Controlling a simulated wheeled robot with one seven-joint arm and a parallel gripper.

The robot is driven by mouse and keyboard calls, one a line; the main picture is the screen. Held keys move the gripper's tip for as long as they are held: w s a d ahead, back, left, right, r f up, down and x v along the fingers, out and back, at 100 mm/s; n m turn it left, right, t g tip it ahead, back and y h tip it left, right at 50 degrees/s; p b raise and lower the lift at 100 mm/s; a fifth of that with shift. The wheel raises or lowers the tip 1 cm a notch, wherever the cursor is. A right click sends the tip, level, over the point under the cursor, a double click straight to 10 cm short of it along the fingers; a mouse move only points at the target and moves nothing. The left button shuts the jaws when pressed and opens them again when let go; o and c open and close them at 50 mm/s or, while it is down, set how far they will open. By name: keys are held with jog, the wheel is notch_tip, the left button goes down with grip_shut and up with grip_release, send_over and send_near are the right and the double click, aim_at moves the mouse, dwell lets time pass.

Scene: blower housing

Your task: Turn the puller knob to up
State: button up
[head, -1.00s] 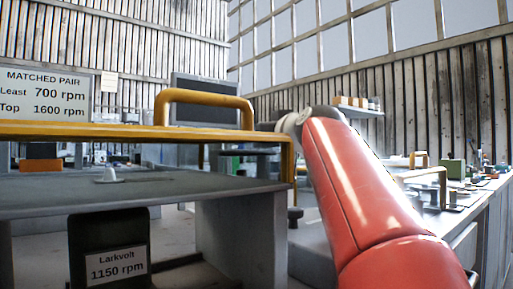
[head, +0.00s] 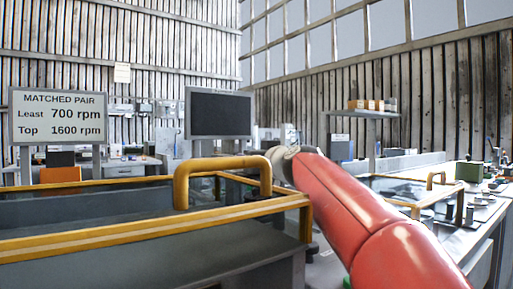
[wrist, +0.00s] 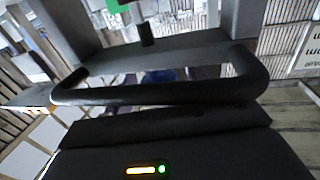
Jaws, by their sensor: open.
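No puller knob can be made out in the head view or the wrist view. My red arm reaches forward in the head view from the lower right, and its far end is hidden behind the arm itself and a yellow rail. In the wrist view, my gripper (wrist: 152,18) appears as two grey fingers set wide apart at the top, with a dark palm and a dark loop below them. It looks open. A small green thing (wrist: 118,5) and a dark stub (wrist: 147,38) show between the fingers; I cannot tell what they are.
A yellow rail (head: 140,232) crosses above a grey bench close ahead. A sign (head: 58,117) reads 700 rpm least, 1600 rpm top. A dark monitor (head: 219,115) stands behind. A long workbench with several small items runs along the right, with a shelf (head: 361,113) above.

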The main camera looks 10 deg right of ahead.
jog(key=shift+w, duration=0.1)
jog(key=c, duration=1)
jog(key=y+b, duration=0.1)
jog(key=n+y+b, duration=0.1)
jog(key=b, duration=0.1)
jog(key=shift+f+g, duration=0.3)
jog(key=n+g+y+b, duration=0.1)
jog(key=n+y, duration=0.1)
jog(key=shift+r+y+b, duration=0.1)
jog(key=shift+y+b, duration=0.25)
jog(key=shift+y, duration=0.05)
jog(key=shift+r+n+g+y, duration=0.2)
jog(key=shift+n+g+y, duration=0.4)
jog(key=shift+n+y, duration=0.4)
jog(key=o, duration=1)
